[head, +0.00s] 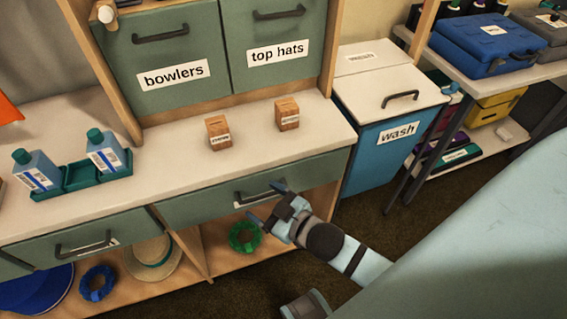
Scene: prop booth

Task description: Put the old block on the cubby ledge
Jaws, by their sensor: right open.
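Two small wooden blocks stand apart on the white counter (180,165). The left block (219,132) and the right block (287,113) each carry a white label on the front, too small to read, so I cannot tell which is the old block. Open cubbies (200,250) show below the counter's drawers; I cannot tell which surface is the cubby ledge. My right gripper (267,205) is open and empty in front of the right drawer, below and in front of the blocks.
A teal tray (85,178) with two bottles stands on the counter's left. Drawer handles (260,193) stick out at the front. A blue "wash" bin (385,150) stands to the right. A green wreath-like ring (244,237) lies in the cubby. The counter around the blocks is clear.

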